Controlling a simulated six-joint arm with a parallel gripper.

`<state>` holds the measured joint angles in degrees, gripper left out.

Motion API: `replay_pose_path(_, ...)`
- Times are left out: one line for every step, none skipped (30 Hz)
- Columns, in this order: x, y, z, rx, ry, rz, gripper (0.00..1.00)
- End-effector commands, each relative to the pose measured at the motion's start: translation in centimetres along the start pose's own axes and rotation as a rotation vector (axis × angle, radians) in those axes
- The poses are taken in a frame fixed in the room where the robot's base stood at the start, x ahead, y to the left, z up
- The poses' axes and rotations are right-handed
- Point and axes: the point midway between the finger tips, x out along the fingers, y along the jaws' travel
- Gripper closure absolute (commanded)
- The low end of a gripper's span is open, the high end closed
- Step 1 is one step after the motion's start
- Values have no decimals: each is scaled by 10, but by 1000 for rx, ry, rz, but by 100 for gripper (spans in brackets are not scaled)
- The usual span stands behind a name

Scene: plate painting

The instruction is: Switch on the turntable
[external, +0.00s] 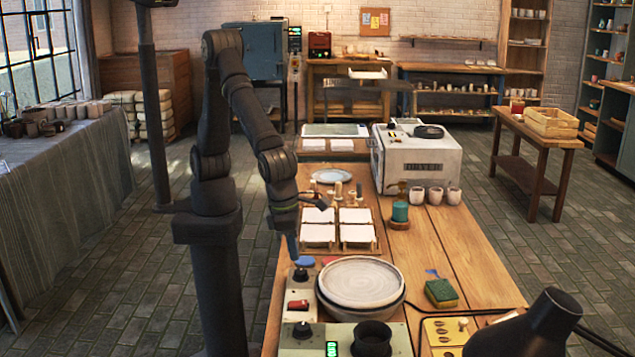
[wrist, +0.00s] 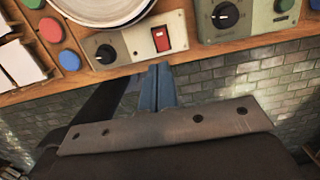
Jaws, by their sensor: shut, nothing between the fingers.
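The turntable's narrow control panel (external: 299,291) stands at the table's left edge, with a red rocker switch (external: 298,305) and a black knob (external: 300,274). In the wrist view, the red switch (wrist: 161,38) is right of the knob (wrist: 105,53). A pale round plate (external: 362,280) sits on the dark turntable (external: 340,309) right of the panel. My gripper (external: 293,258) is shut and empty, pointing down near the knob end of the panel. In the wrist view its fingertips (wrist: 158,68) show just below the panel's edge, apart from the switch. Whether the switch is on cannot be told.
A green control box (external: 395,343) with a knob and lit display stands at the near end. A yellow-green sponge (external: 441,293) lies right of the plate. Framed white tiles (external: 355,233) lie behind. Blue and red discs (wrist: 69,60) lie beside the panel.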

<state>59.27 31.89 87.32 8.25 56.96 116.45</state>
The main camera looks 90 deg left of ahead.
Motion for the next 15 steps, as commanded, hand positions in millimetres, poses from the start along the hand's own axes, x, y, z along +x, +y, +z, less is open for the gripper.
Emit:
replay_pose_path(-6, 0, 0, 0, -1, -3, 100)
replay_pose_path(-9, 0, 0, 0, -1, -2, 100)
replay_pose_path(-11, 0, 0, 0, 0, -1, 100)
replay_pose_path(-12, 0, 0, 0, 0, -1, 100)
replay_pose_path(-12, 0, 0, 0, 0, 0, 100)
replay_pose_path(-12, 0, -1, 0, 3, 0, 100)
replay_pose_path(-12, 0, -1, 0, 4, 0, 100)
replay_pose_path(-12, 0, -1, 0, 4, 0, 100)
replay_pose_path(-12, 0, -1, 0, 4, 0, 100)
replay_pose_path(-12, 0, -1, 0, 4, 0, 100)
replay_pose_path(-11, 0, -1, 0, 4, 0, 100)
replay_pose_path(-11, 0, -1, 0, 4, 0, 94)
replay_pose_path(-11, 0, -1, 0, 4, 0, 88)
replay_pose_path(-11, 0, -1, 0, 4, 0, 82)
replay_pose_path(-11, 0, -1, 0, 4, 0, 74)
